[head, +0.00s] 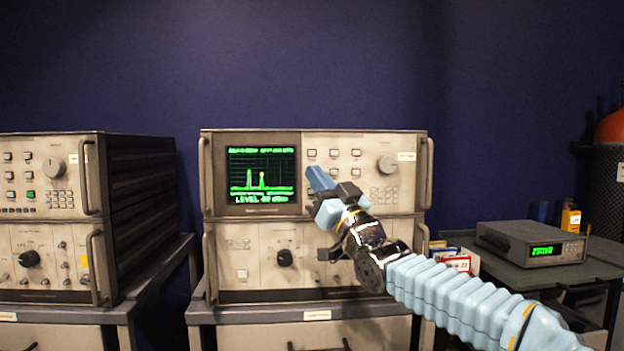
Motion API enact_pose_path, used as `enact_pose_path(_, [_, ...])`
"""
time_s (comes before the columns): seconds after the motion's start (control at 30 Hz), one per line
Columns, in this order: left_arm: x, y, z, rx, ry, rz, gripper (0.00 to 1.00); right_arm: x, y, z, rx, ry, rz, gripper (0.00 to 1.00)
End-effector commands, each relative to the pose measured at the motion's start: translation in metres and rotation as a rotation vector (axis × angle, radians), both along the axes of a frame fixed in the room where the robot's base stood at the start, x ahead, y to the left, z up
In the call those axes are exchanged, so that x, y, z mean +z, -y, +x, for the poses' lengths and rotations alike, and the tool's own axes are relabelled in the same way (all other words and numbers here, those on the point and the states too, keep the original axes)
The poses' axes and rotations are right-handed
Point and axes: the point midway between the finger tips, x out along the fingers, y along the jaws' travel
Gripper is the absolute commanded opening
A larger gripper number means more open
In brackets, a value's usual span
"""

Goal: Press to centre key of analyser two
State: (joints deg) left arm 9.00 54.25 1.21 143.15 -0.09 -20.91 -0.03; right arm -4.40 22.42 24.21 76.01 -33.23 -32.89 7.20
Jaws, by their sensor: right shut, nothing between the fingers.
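An analyser (365,142) stands in the middle, a beige stacked instrument with a lit green screen (262,178) showing a trace with peaks. Right of the screen are small square keys (334,153) in rows, a round knob (387,164) and a keypad (384,194). Its label (407,156) is too small to read, so I cannot tell the unit's number. My right gripper (319,179) is shut and empty, its blue fingertips pointing up and left at the panel just right of the screen. It hides some lower-left keys. I cannot tell whether the tips touch the panel. My left gripper is out of view.
A second similar instrument (140,195) stands at the left on its own bench. A grey meter (520,240) with a green display sits on a side table at the right, near small boxes (455,262). A dark and orange cylinder (606,180) stands at the far right.

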Motion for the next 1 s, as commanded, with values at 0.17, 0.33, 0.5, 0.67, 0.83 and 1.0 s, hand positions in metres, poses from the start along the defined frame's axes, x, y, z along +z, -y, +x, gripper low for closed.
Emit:
enact_pose_path(0.17, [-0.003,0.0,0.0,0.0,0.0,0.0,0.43,0.0,0.0,-0.003,0.0,-0.001,-0.001,0.0])
enact_pose_path(0.33, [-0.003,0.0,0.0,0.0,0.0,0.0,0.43,0.0,0.0,-0.003,0.0,-0.001,-0.001,0.0])
enact_pose_path(0.5, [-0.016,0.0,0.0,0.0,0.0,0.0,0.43,-0.004,0.0,-0.013,0.0,0.001,-0.002,0.0])
enact_pose_path(0.67, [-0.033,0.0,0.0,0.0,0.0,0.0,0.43,-0.005,0.001,-0.029,0.0,0.002,-0.001,0.0])
enact_pose_path(0.83, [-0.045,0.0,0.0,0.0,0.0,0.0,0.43,-0.004,0.001,-0.045,0.0,0.002,-0.001,0.0])
enact_pose_path(1.0, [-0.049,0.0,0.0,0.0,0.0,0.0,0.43,-0.001,0.001,-0.053,0.001,0.0,0.0,0.0])
